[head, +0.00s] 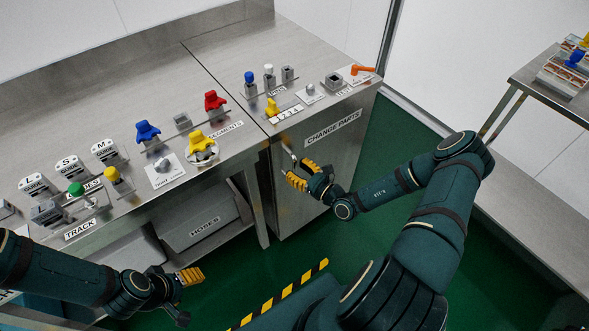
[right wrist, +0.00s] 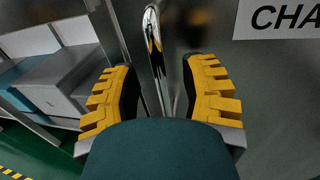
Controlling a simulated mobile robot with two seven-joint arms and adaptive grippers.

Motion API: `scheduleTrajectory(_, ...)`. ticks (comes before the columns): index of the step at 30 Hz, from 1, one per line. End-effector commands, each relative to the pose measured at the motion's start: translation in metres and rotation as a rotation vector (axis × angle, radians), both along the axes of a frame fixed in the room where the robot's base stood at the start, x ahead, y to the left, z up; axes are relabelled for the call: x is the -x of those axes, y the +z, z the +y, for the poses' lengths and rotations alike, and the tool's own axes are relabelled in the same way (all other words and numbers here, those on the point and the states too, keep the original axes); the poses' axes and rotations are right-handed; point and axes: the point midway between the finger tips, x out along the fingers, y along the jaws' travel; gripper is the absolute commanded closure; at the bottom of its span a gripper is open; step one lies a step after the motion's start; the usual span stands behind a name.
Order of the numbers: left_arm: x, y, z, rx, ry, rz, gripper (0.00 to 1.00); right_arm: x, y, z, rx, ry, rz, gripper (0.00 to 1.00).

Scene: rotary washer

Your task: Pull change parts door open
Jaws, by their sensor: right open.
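The change parts door (head: 322,160) is the grey metal front of the right cabinet, with a "CHANGE PARTS" label at its top. It looks shut. Its metal bar handle (right wrist: 153,42) stands upright near the door's left edge; in the head view the handle's top (head: 293,157) shows just above my right gripper. My right gripper (head: 299,175) is open at the handle. In the right wrist view its yellow ridged fingers (right wrist: 160,95) stand on either side of the handle, with gaps on both sides. My left gripper (head: 186,291) is low at the left, away from the door.
The steel counter (head: 225,135) carries several coloured knobs and labelled parts. A grey "HOSES" bin (head: 205,225) sits under it, left of the door. A side table (head: 550,95) stands at the right. Green floor (head: 385,125) lies open right of the cabinet.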

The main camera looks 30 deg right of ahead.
Motion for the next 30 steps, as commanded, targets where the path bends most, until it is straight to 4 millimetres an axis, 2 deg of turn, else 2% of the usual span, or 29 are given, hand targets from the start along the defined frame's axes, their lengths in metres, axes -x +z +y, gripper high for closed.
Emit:
scheduleTrajectory(6, -0.0007, -0.0028, 0.0001, 0.0, 0.001, -0.002, 0.39, -0.013, 0.0, 0.0039, 0.0, 0.0, 0.0, 0.57)
scheduleTrajectory(14, -0.0006, -0.0026, 0.0002, 0.0, 0.001, -0.002, 0.39, -0.0138, 0.0003, 0.004, 0.0, 0.0, 0.0, 0.57)
scheduleTrajectory(15, -0.0006, -0.0026, 0.0002, 0.0, 0.001, -0.002, 0.39, -0.0138, 0.0004, 0.0039, 0.0, 0.0, 0.0, 0.61)
scheduleTrajectory(17, -0.0007, -0.0026, 0.0001, 0.0, 0.001, -0.002, 0.39, -0.0138, 0.0003, 0.0039, 0.0, 0.0, 0.0, 0.82)
scheduleTrajectory(18, -0.0007, -0.0026, 0.0001, 0.0, 0.001, -0.002, 0.39, -0.0137, 0.0003, 0.0039, 0.0, 0.0, 0.0, 0.96)
scheduleTrajectory(19, -0.0006, -0.0026, 0.0, 0.0, 0.001, -0.002, 0.39, -0.0137, 0.0003, 0.0039, 0.0, 0.0, 0.0, 1.0)
scheduleTrajectory(30, -0.0003, -0.0015, 0.0, 0.0, 0.0, -0.001, 0.39, -0.0072, 0.0004, 0.0037, -0.001, 0.008, 0.001, 1.0)
